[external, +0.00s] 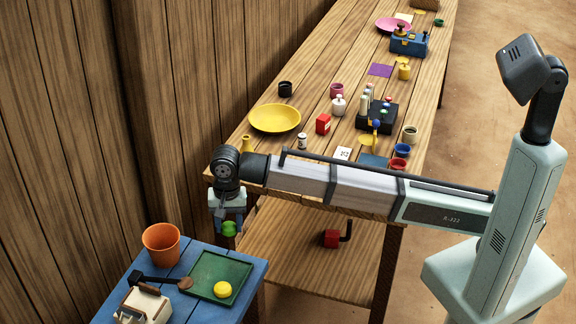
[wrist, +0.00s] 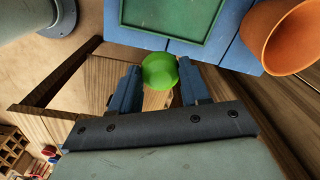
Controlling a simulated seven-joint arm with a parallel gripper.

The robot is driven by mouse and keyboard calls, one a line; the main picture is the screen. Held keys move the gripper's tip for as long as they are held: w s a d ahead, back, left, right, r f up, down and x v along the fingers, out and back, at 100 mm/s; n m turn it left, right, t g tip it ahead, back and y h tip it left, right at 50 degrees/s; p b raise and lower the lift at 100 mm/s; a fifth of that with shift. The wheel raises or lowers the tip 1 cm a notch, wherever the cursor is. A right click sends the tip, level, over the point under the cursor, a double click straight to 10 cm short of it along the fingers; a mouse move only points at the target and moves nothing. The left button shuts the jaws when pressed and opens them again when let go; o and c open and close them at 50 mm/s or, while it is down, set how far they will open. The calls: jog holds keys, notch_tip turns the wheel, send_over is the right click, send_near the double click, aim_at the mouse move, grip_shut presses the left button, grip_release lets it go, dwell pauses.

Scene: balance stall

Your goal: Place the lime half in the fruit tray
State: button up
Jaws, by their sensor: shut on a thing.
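The lime half (external: 229,229) is bright green and is held between the fingertips of my gripper (external: 228,222). In the wrist view the lime half (wrist: 160,71) sits between the two blue fingers of my gripper (wrist: 155,85). The fruit tray looks to be the green tray (external: 203,280) on the blue table, below and to the left of my gripper. It also shows at the top of the wrist view (wrist: 210,36). A yellow lemon-like piece (external: 222,289) is in the tray.
An orange pot (external: 161,245) stands beside the tray, at the back left of the blue table (external: 255,270). A long wooden counter holds a yellow plate (external: 275,118) and several small items.

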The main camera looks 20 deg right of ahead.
aim_at(236, 271)
jog(key=s+a+n, duration=0.2)
jog(key=s, duration=0.4)
jog(key=shift+w+d+f+n, duration=0.1)
jog(key=shift+d+f+n, duration=0.1)
jog(key=shift+f+n, duration=2)
jog(key=shift+w+d+f+n, duration=0.1)
jog(key=shift+d+f+n, duration=0.1)
jog(key=shift+f+n, duration=1.95)
jog(key=shift+f+m, duration=0.35)
jog(key=o, duration=1)
jog(key=shift+o, duration=0.2)
notch_tip(236, 271, up, 12)
jog(key=shift+r, duration=0.1)
